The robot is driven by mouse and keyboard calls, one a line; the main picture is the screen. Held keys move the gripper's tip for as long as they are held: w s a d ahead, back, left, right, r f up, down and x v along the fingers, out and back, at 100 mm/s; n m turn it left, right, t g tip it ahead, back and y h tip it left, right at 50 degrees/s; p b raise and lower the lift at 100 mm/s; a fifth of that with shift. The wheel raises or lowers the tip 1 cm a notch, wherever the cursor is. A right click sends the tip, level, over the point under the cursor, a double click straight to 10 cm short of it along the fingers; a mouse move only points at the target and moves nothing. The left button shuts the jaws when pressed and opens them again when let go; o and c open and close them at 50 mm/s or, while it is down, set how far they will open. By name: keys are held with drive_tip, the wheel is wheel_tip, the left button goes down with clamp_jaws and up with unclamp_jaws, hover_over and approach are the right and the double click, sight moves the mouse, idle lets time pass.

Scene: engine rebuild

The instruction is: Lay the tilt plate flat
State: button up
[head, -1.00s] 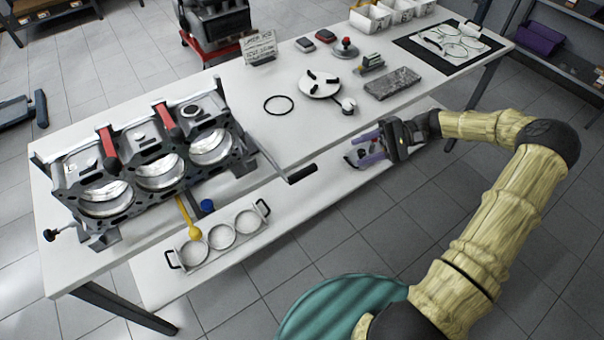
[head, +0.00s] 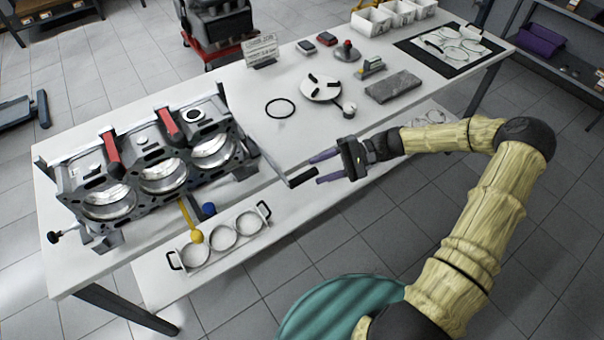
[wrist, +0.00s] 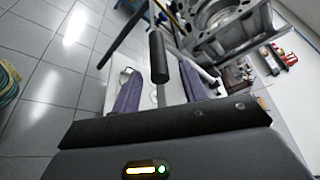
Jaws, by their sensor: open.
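The engine block (head: 160,170), with several large bores, stands tilted at the left of the bench. The tilt plate cannot be told apart clearly; the block hides most of what bears it. A thin rod runs from beside the block's right end to a black cylindrical grip (head: 303,177), which also shows in the wrist view (wrist: 158,57). My gripper (head: 315,169), with purple fingers, is open and empty just right of the grip. In the wrist view, the grip lies between the lines of my fingers (wrist: 160,90), near their tips; contact cannot be told.
A tray with several rings (head: 222,243) sits on the lower front shelf, with a yellow-ended tool (head: 196,236) beside it. A black ring (head: 280,107), a white disc fixture (head: 321,88) and a grey block (head: 393,87) lie on the bench.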

sight(303, 177)
drive_tip(key=x, duration=0.6)
drive_tip(key=shift+s, duration=0.2)
drive_tip(key=shift+d, duration=0.1)
clamp_jaws()
